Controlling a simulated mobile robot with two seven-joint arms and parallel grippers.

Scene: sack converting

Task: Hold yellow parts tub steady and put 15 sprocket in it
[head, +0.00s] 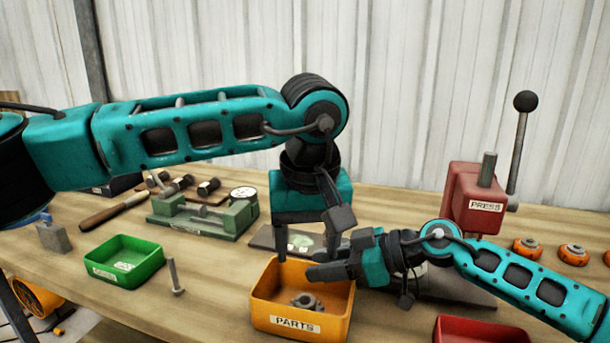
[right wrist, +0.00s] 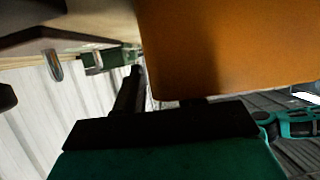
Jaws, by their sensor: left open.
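The yellow parts tub (head: 262,312), labelled PARTS, stands near the table's front edge. At least one grey toothed sprocket (head: 307,301) lies inside it. My left gripper (head: 307,252) points down just behind the tub, its two fingers apart and nothing seen held. My right gripper (head: 318,272) reaches in from the right across the tub's back right rim and appears shut on its wall; the fingertips are partly hidden. In the right wrist view the tub's wall (right wrist: 230,45) fills the upper right, close against the gripper, with one finger beside its edge.
A dark flat plate (head: 265,239) lies behind the tub. A green tray (head: 122,262) and an upright bolt (head: 175,277) stand left. A green fixture (head: 205,215) is behind. A red press (head: 474,200), a red tray (head: 480,331) and orange round parts (head: 527,248) are right.

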